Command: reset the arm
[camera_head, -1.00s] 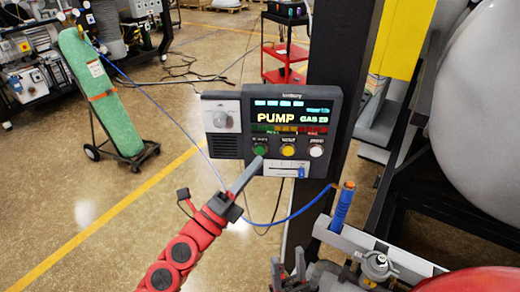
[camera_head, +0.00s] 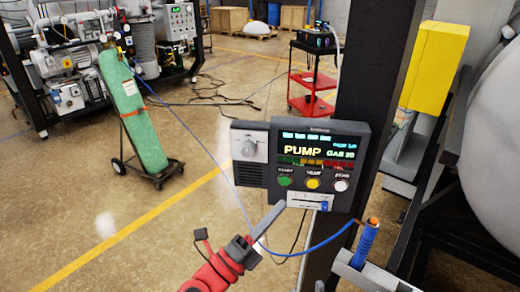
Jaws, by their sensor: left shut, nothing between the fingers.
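My left arm comes in from the bottom of the head view in red and dark grey. Its gripper (camera_head: 280,206) is shut and empty, its thin grey fingers pointing up and right. The fingertips are just below the green button (camera_head: 285,181) on the control panel (camera_head: 262,196). I cannot tell the exact gap to the panel. The panel's screen reads "PUMP" and also carries a yellow button (camera_head: 313,183), a white button (camera_head: 342,185) and a grey knob (camera_head: 249,148). My right gripper is not in view.
A dark post (camera_head: 374,90) stands behind the panel. A blue-handled part (camera_head: 366,243) and a large grey vessel (camera_head: 492,120) are at right. A green cylinder on a cart (camera_head: 133,115) and a red shelf cart (camera_head: 313,82) stand farther back. Open floor lies at left.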

